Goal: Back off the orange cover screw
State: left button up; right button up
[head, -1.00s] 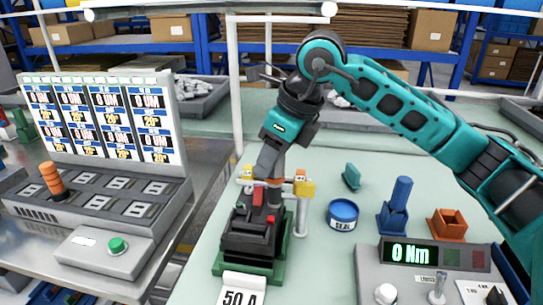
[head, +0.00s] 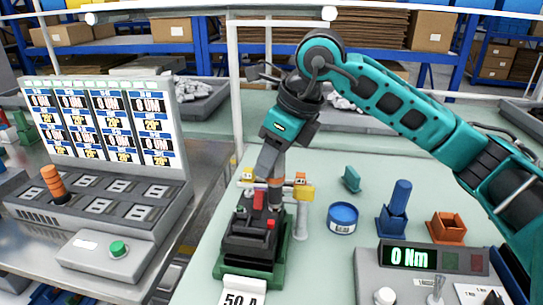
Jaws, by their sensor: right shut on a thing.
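The dark breaker (head: 250,245) sits upright in a green fixture (head: 282,262) on the pale green bench. A red part (head: 260,199) stands on its top, and a small red spot is lower on its front. My right gripper (head: 272,192) reaches down from above to the back of the breaker's top, with its fingers closed. The orange cover screw is not clearly visible; the fingers and breaker hide the contact point. Yellow clamp pieces with orange bits (head: 303,190) flank the gripper. My left gripper is out of view.
A blue round tin (head: 342,217), a blue holder (head: 393,220) and an orange box (head: 446,229) stand to the right. A grey console (head: 400,285) reads 0 Nm. A card marked 50 A lies in front. A display panel (head: 105,125) stands at left.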

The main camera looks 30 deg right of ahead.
jog(key=shift+r+p, duration=1.65)
jog(key=shift+r, duration=1)
